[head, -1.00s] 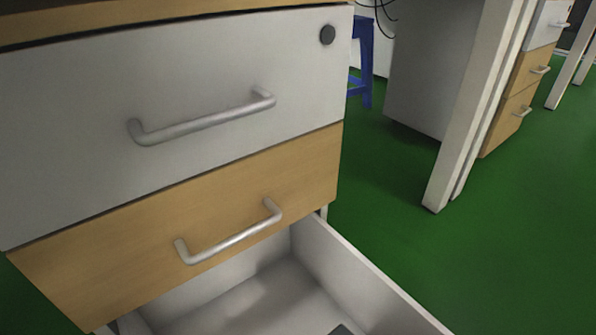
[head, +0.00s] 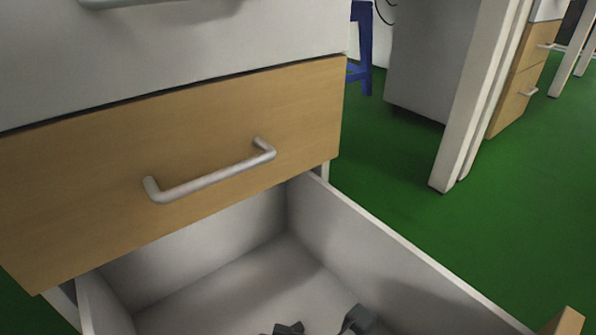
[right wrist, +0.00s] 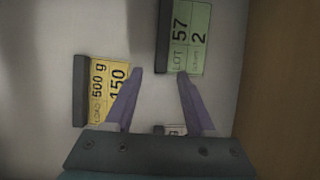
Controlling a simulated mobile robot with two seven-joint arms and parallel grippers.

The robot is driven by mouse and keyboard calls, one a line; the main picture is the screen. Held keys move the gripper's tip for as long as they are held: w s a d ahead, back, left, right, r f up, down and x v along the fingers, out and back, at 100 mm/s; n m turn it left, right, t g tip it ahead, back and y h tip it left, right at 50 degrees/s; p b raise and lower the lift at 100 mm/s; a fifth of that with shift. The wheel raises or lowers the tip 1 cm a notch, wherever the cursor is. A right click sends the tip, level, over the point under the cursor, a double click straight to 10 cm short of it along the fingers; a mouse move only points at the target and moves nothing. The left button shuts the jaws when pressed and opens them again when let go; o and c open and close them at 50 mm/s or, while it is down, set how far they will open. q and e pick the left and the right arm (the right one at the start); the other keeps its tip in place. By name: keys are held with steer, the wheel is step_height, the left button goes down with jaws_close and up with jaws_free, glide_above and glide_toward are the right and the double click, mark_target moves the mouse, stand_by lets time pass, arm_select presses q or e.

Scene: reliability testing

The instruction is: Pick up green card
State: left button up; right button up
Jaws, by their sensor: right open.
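The green card (right wrist: 192,38) reads "LOT 57" and "2" and is joined to a dark block (right wrist: 163,36) along its left side, at the top of the right wrist view. My right gripper (right wrist: 160,74) is open, with two purple fingers and nothing between the tips. Its right fingertip appears at the card's lower edge; I cannot tell whether it touches. The left finger overlaps a yellow card (right wrist: 104,85) in the picture. My left gripper is not in view.
An open drawer with white walls (head: 400,245) shows in the head view. Dark pieces (head: 358,320) lie at its bottom edge, too cut off to identify. A closed wooden drawer front (head: 90,190) with a metal handle (head: 215,178) is above. Another pale label (right wrist: 175,130) is partly hidden by my gripper.

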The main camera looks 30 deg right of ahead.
steer(key=shift+d+f, duration=0.15)
steer(key=shift+f, duration=0.1)
jaws_close()
stand_by(0.4)
